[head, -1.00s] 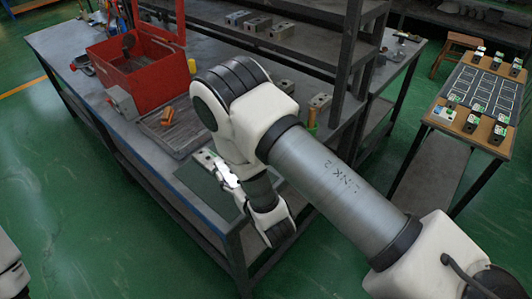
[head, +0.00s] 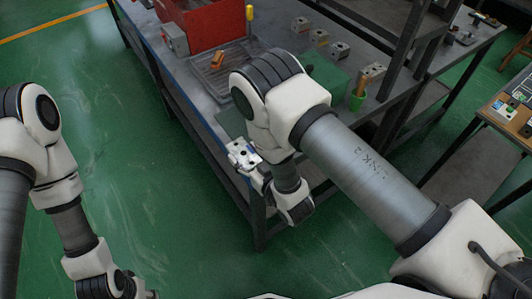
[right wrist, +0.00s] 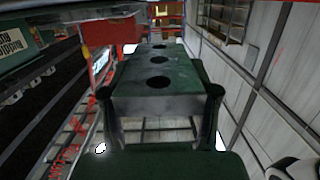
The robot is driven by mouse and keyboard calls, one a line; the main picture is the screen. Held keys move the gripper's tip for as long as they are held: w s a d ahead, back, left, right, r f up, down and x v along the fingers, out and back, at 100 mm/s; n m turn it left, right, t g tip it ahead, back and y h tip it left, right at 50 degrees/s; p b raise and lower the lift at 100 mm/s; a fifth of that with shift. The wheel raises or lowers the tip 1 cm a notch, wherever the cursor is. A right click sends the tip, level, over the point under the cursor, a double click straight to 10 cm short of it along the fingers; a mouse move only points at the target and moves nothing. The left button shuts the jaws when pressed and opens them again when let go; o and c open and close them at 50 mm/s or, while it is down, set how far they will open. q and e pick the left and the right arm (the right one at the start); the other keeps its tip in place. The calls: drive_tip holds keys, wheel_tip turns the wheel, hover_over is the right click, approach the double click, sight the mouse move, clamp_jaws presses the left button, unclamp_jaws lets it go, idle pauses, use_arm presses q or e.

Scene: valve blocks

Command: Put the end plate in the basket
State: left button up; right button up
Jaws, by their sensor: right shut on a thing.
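My right gripper (head: 252,172) is shut on a silver block with holes (head: 242,155), which I take to be the end plate. It holds it beside the near corner of the workbench. In the right wrist view the held plate (right wrist: 158,92) looks dark, with holes along its top face, between the two fingers. A shallow grey slatted tray (head: 228,70) lies on the bench with an orange item in it; I cannot tell whether it is the basket. My left gripper (head: 128,290) is cut off by the bottom edge; its jaws are unclear.
A red toolbox (head: 205,22) stands behind the tray. Dark shelf posts (head: 400,55) rise there. The green floor left of the bench is clear.

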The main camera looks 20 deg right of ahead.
drive_tip(key=w+d+b, duration=0.1)
drive_tip(key=b, duration=0.3)
drive_tip(key=w+d+f+b, duration=0.1)
drive_tip(key=b, duration=0.4)
drive_tip(key=w+d+b, duration=0.1)
drive_tip(key=b, duration=0.3)
drive_tip(key=shift+d+f+b, duration=0.25)
drive_tip(key=shift+b, duration=0.15)
drive_tip(key=shift+w+d+r+b, duration=0.3)
drive_tip(key=shift+d+r+b, duration=0.05)
drive_tip(key=shift+d, duration=0.1)
drive_tip(key=w+d+p, duration=0.1)
drive_tip(key=w+d, duration=0.1)
drive_tip(key=shift+w+d+r, duration=0.1)
drive_tip(key=shift+w+d, duration=0.25)
drive_tip(key=shift+d, duration=0.05)
drive_tip(key=f, duration=0.3)
drive_tip(key=shift+w+d, duration=0.15)
drive_tip(key=shift+d, duration=0.15)
drive_tip(key=shift+w+f, duration=0.15)
drive_tip(key=shift+f, duration=0.25)
drive_tip(key=o, duration=1.4)
drive_tip(key=shift+f, duration=0.15)
drive_tip(key=shift+o, duration=0.2)
